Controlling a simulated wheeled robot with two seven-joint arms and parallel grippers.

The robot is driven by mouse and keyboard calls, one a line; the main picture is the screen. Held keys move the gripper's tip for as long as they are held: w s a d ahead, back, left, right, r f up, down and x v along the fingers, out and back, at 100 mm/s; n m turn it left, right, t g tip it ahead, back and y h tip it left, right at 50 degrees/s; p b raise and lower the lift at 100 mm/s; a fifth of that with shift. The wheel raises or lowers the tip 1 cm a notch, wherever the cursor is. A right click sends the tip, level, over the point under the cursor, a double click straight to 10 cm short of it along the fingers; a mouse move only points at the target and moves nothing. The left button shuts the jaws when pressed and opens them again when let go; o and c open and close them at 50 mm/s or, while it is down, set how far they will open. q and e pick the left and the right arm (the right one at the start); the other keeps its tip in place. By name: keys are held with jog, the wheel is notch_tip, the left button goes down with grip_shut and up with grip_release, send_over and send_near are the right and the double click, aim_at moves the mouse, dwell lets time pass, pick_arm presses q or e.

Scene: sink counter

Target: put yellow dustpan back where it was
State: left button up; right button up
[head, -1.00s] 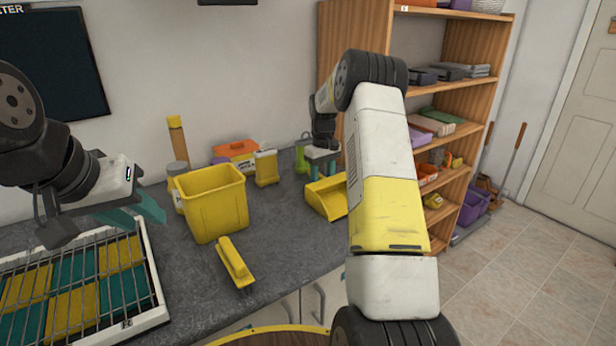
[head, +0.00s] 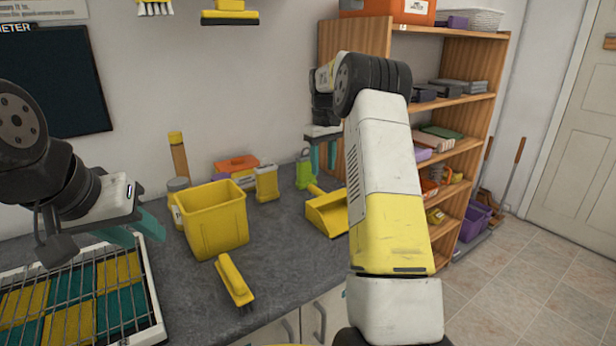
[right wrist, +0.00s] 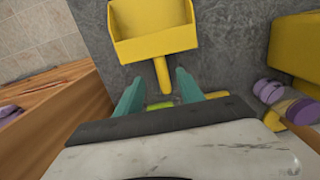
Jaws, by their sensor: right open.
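The yellow dustpan (head: 326,212) lies on the grey counter, right of the yellow bucket, its handle pointing to the back. My right gripper (head: 323,158) is open and empty above and behind it, fingers pointing down. In the right wrist view the dustpan (right wrist: 155,42) lies beyond the right gripper (right wrist: 158,85). The handle tip shows between the open fingers, with the gripper raised clear of it. My left gripper (head: 140,232) is empty over the wire rack, its teal fingers apart.
A green bottle (head: 304,172) and a yellow container (head: 267,184) are at the back. A wooden shelf (head: 455,110) is at right. Yellow-headed tools (head: 229,14) hang on the wall.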

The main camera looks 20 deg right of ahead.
jog(key=s+a+r+t, duration=0.1)
jog(key=s+a+r, duration=0.1)
jog(key=s+r, duration=0.35)
jog(key=s+a+r+m+t, duration=0.1)
jog(key=s+a+r, duration=0.25)
jog(key=s, duration=0.25)
jog(key=s+a+r+t, duration=0.1)
jog(key=s+a+r, duration=0.1)
jog(key=s+r, duration=0.35)
jog(key=s+a+f+m+t+y, duration=0.1)
jog(key=s+a+f, duration=0.1)
jog(key=s, duration=0.8)
jog(key=s+a+f+m+t+y, duration=0.1)
jog(key=s+a+f+t, duration=0.1)
jog(key=s, duration=0.8)
jog(key=shift+s+a+f, duration=0.35)
jog(key=shift+a+f, duration=0.2)
jog(key=shift+a, duration=0.15)
